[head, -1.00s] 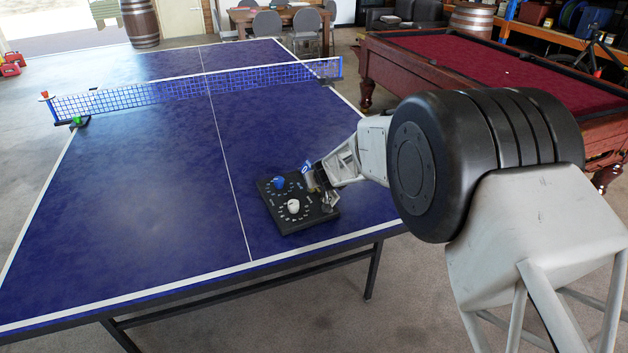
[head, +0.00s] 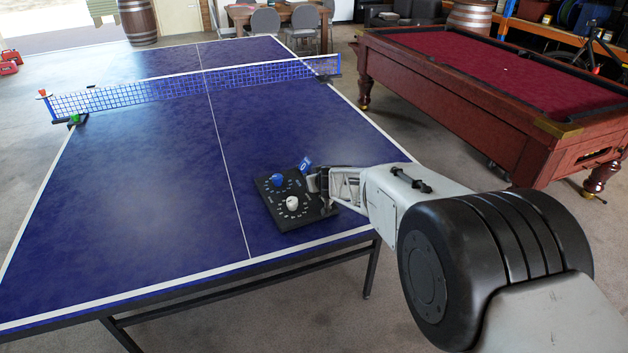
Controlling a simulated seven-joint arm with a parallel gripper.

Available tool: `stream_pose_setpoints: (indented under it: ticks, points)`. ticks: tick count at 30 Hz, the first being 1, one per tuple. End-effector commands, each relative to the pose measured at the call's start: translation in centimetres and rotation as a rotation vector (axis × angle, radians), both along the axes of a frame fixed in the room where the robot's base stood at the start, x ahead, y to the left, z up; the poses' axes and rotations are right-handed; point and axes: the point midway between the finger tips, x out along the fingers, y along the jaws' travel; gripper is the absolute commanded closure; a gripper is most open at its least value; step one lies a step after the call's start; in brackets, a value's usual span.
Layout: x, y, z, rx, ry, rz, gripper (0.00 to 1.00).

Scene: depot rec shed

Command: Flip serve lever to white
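The black scorer panel (head: 302,216) lies on the near right part of the blue table. It has a blue knob (head: 278,180) at the back and a white knob (head: 292,203) at the front, each ringed by small white marks. A small blue tab (head: 305,163) with a white mark stands up at the panel's back right edge and looks like part of the serve lever. My gripper (head: 316,184) is at the panel's right side, close to the tab and just in front of it. Its fingers are small and dark here and hide the lever's lower part. Contact cannot be made out.
The blue table tennis table (head: 140,230) is clear around the panel to the left. A net (head: 200,85) crosses it farther back. A pool table (head: 480,85) with a red cloth stands at the right, beyond my arm.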

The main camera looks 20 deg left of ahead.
Motion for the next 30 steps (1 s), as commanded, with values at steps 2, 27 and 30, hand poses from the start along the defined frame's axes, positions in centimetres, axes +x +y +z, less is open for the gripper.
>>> stream_pose_setpoints:
  ticks: [2, 27, 30]
  points:
    - [-0.02, -0.09, -0.07, 0.007, -0.004, -0.002, 0.97]
    - [-0.07, -0.11, -0.11, 0.017, -0.013, -0.001, 0.48]
    - [-0.08, -0.11, -0.11, 0.017, -0.013, -0.001, 0.48]
